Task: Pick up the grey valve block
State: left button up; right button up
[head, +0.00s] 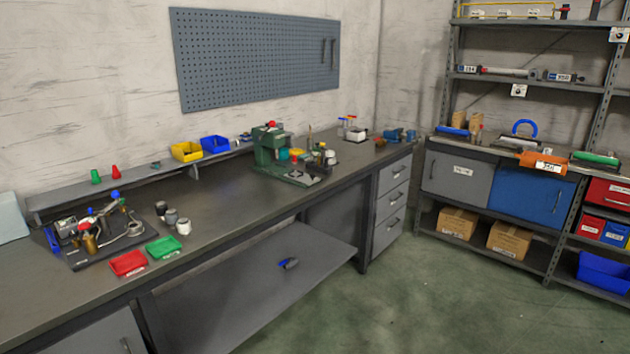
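I cannot tell for sure which thing is the grey valve block. A small grey block-like part (66,227) stands on a dark tray (84,265) at the left of the workbench, among brass and blue parts. A small grey and blue object (289,264) lies on the lower shelf under the bench, and it is too small to make out. Neither of my grippers is in view.
The workbench (225,215) also holds red (128,263) and green (164,247) bins, several small pots and a green press (270,150). A shelving rack (500,75) stands at the right. The green floor (400,300) in front is clear.

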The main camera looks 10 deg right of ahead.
aim_at(533, 74)
jog(key=i+l+z, duration=0.15)
jog(key=i+z, duration=0.65)
jog(key=z, duration=0.15)
jog(key=i+j+z, duration=0.1)
jog(key=i+z, duration=0.35)
jog(key=i+l, duration=0.15)
jog(key=i, duration=0.3)
jog(key=i+l, duration=0.1)
jog(key=i, duration=0.35)
jog(key=i+l, duration=0.15)
jog(key=i, duration=0.3)
jog(key=i+l+u, duration=0.1)
jog(key=i, duration=0.35)
jog(key=i+l, duration=0.35)
jog(key=l, duration=0.15)
jog(key=i+l, duration=0.75)
jog(key=l, duration=0.25)
jog(key=i+j+z, duration=0.15)
jog(key=z, duration=0.25)
jog(key=i+j+z, duration=0.15)
jog(key=z, duration=0.3)
jog(key=i+j, duration=0.05)
